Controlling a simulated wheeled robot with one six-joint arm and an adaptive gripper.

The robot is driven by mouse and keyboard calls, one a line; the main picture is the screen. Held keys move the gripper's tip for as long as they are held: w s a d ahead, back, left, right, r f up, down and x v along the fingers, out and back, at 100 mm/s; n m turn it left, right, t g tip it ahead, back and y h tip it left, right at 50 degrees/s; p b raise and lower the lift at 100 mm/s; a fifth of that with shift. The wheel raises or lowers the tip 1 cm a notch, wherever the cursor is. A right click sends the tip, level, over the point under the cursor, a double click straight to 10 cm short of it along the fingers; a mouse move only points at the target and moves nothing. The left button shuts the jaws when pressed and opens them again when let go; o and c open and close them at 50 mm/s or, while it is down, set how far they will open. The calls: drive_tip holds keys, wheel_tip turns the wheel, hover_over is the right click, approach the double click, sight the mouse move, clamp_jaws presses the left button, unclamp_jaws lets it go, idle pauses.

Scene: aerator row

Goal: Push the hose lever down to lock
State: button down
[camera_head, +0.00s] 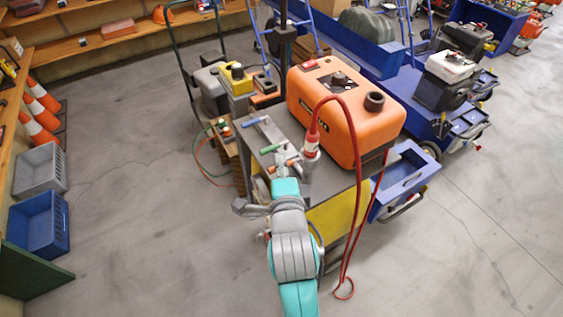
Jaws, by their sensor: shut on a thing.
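A red hose (353,150) arches over the orange machine's front and ends in a red and white coupling (311,146) on a grey fitting at the cart top's front edge. A lever with an orange handle (273,169) sits just left of this coupling. My gripper (283,163) reaches it from the front and is shut on the orange handle, whose ends show on both sides of the fingers. The fingers hide the handle's middle. A green-handled lever (272,148) and a blue-handled lever (255,122) lie behind it.
The orange machine (345,108) stands right of the levers on the grey cart top. The hose hangs down at the right to the floor. Blue and grey crates (40,222) stand at the far left; the floor between is clear.

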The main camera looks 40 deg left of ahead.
drive_tip(key=f+n, duration=0.1)
drive_tip(key=f+n+t+y, duration=0.1)
drive_tip(key=n, duration=0.1)
drive_tip(key=f+n+t, duration=0.1)
drive_tip(key=n, duration=0.1)
drive_tip(key=shift+w+d, duration=0.15)
drive_tip(key=shift+w, duration=0.15)
drive_tip(key=shift+w+f+n+t+y, duration=0.1)
drive_tip(key=shift+f+n+t+y, duration=0.15)
drive_tip(key=shift+n, duration=0.25)
drive_tip(key=shift+w+f+n+t+y, duration=0.1)
drive_tip(key=shift+n+t+y, duration=0.15)
drive_tip(key=shift+n, duration=0.25)
drive_tip(key=shift+w+d+f+n+y, duration=0.15)
drive_tip(key=shift+w+n+y, duration=0.1)
drive_tip(key=shift+n, duration=0.4)
drive_tip(key=shift+w+d+f+n+y, duration=0.15)
drive_tip(key=shift+n+y, duration=0.15)
drive_tip(key=shift+n, duration=0.3)
drive_tip(key=shift+w+f+n+y, duration=0.15)
drive_tip(key=shift+n+y, duration=0.1)
drive_tip(key=shift+n, duration=0.4)
drive_tip(key=c, duration=1.2)
unclamp_jaws()
drive_tip(key=shift+o, duration=0.2)
